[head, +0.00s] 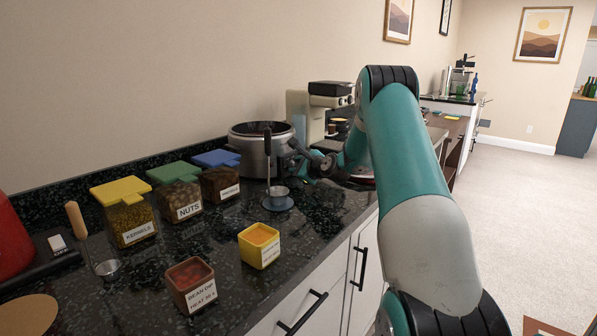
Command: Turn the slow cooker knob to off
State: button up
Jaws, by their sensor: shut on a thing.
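The slow cooker (247,149) is a round metal pot with a dark inside, standing near the back of the dark speckled counter. My gripper (290,155) is at the right side of the cooker, small and partly blended with the dark counter and arm behind it. It is shut on the cooker's knob. The knob itself is hidden by the gripper, so its setting cannot be read.
Lidded jars, including nuts (178,199), line the left. A yellow tub (259,246) and a bean dip tub (191,284) sit forward. A coffee machine (316,114) stands behind.

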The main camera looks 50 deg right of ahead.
jog(key=shift+n+h+b, duration=0.3)
jog(key=shift+n, duration=0.1)
dwell(0.3)
jog(key=o, duration=0.9)
jog(key=b+v, duration=0.2)
jog(key=v, duration=1.5)
jog(key=shift+s+a, duration=0.1)
jog(key=shift+s, duration=0.1)
